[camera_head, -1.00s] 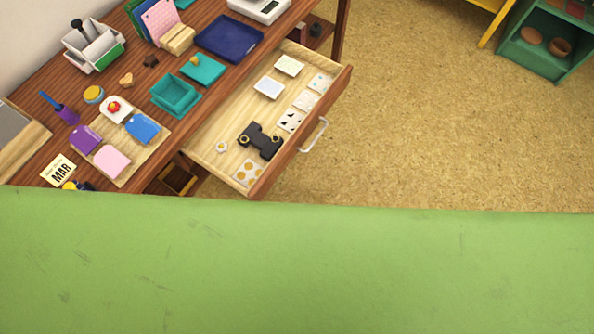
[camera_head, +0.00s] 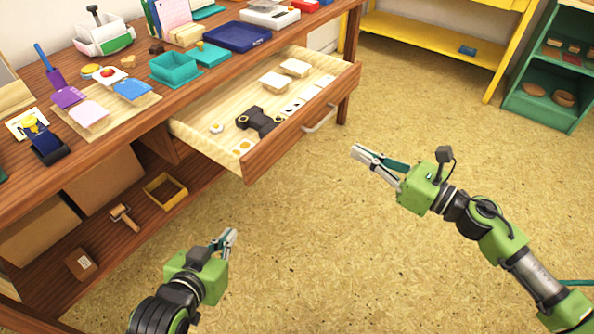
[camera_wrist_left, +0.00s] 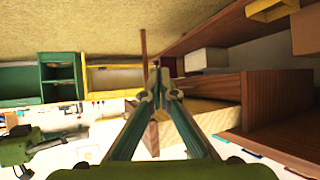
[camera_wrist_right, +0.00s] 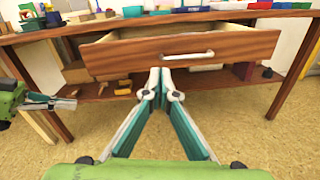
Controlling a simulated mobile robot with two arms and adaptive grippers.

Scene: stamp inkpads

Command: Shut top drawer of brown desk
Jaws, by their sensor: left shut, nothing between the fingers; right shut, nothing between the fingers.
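The brown desk (camera_head: 190,90) stands at the left and back in the head view. Its top drawer (camera_head: 293,136) is pulled out and holds a dark stamp-like piece (camera_head: 259,121), pale blocks and patterned cards. The drawer's pale handle (camera_head: 320,118) is on its front, which also faces me in the right wrist view (camera_wrist_right: 120,56). My right gripper (camera_head: 356,152) is shut and empty, in front of the drawer and apart from it. My left gripper (camera_head: 231,232) is shut and empty, below and in front of the drawer's near corner, touching nothing.
The desk top carries a teal box (camera_head: 175,68), a blue tray (camera_head: 237,37) and stamps on a wooden board. The lower shelf holds a yellow frame (camera_head: 165,191) and a roller (camera_head: 125,217). A yellow shelf (camera_head: 430,38) and green shelf (camera_head: 545,105) stand behind. The floor before the drawer is clear.

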